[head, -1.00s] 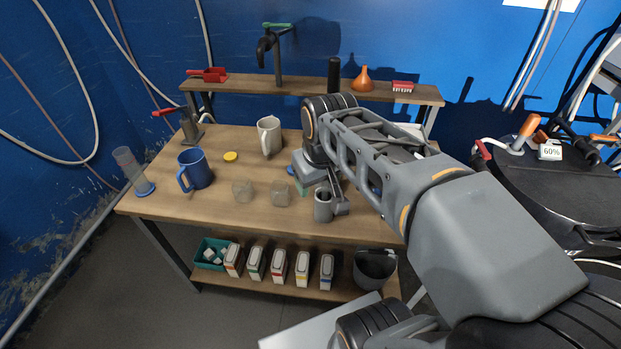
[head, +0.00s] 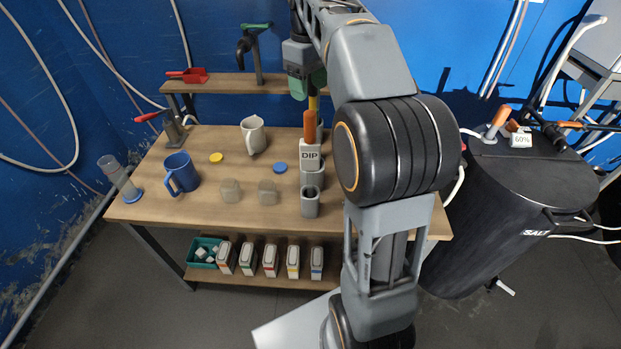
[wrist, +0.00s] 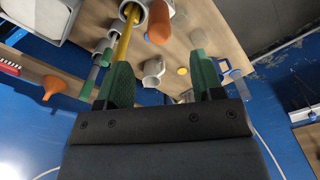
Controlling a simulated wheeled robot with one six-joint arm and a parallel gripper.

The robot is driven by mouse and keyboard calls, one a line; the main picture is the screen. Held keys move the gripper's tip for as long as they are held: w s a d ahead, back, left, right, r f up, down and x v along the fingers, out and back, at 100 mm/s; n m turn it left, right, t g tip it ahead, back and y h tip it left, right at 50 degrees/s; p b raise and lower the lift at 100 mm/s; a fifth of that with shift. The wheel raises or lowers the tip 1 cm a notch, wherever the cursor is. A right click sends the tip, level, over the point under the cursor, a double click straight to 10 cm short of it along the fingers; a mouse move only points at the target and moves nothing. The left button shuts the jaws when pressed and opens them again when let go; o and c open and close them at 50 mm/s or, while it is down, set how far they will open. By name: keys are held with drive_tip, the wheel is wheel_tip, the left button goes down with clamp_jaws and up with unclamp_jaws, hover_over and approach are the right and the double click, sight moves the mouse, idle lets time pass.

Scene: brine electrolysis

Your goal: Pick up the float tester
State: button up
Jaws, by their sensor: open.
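No label names the float tester. In a row of grey holders on the bench stand a yellow rod (head: 314,104) and an orange-handled tool (head: 309,126) with a white DIP tag. In the wrist view the yellow rod (wrist: 124,42) rises from a round holder near the left finger, and the orange handle (wrist: 159,22) is beside it. My gripper (head: 304,88) is open, above the back of the row; its green fingers also show in the wrist view (wrist: 163,72), with nothing held between them. The nearest holder (head: 310,203) looks empty.
A blue mug (head: 181,172), a pale mug (head: 253,136), two clear blocks (head: 230,190) and a clear cylinder (head: 118,176) stand left on the bench (head: 200,215). A raised shelf (head: 222,86) runs behind. A black SALT barrel (head: 525,215) is at right.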

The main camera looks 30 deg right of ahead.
sight(310, 113)
drive_tip(key=shift+f, duration=4.75)
clamp_jaws()
